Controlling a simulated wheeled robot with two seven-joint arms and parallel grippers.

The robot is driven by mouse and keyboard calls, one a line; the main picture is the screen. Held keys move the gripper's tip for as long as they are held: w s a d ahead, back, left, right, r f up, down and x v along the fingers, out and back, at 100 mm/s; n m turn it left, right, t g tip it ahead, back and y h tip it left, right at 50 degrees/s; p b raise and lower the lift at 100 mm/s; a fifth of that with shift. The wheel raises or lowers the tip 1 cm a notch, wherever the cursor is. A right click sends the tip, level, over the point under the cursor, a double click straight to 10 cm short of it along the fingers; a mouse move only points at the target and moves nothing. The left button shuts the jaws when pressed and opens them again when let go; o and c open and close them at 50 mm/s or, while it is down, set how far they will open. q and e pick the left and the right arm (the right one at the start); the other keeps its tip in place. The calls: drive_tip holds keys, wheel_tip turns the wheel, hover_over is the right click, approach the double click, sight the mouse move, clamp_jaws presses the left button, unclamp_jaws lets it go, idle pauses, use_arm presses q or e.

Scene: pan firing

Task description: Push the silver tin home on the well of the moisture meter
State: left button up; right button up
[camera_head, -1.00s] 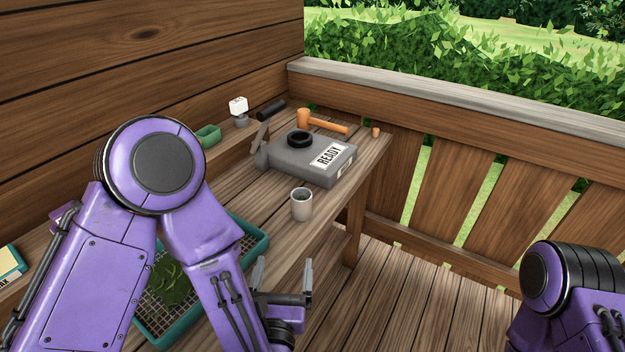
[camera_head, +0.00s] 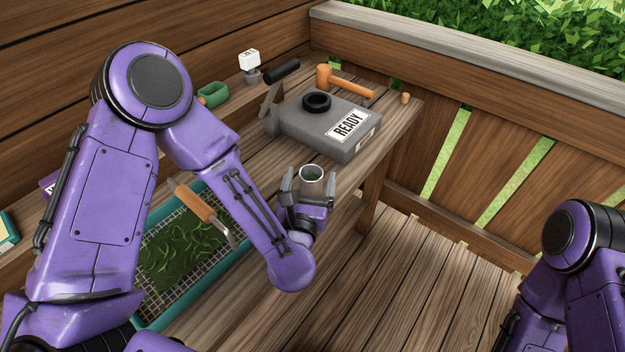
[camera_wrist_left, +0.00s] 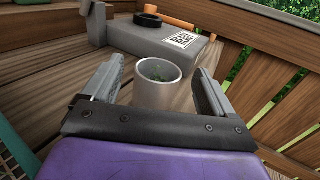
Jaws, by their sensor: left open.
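The silver tin (camera_head: 311,175) stands upright on the bench, with some green leaf inside it; it also shows in the left wrist view (camera_wrist_left: 158,92). My left gripper (camera_head: 308,184) is open, with one finger on each side of the tin and a gap visible on both sides in the wrist view. The grey moisture meter (camera_head: 325,125) lies behind the tin with a READY label on it. Its well, a dark ring (camera_head: 317,101), is on top and looks empty. My right gripper is out of view; only part of that arm shows at the lower right.
An orange mallet (camera_head: 345,82) lies behind the meter. A green tray with mesh and leaves (camera_head: 150,310) lies to the left, with a wooden-handled tool (camera_head: 196,202) over it. The railing (camera_head: 430,55) bounds the far side.

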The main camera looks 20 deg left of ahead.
use_arm(q)
drive_tip(key=w, duration=0.2)
drive_tip(key=shift+w+a, duration=0.3)
drive_tip(key=c, duration=1.1)
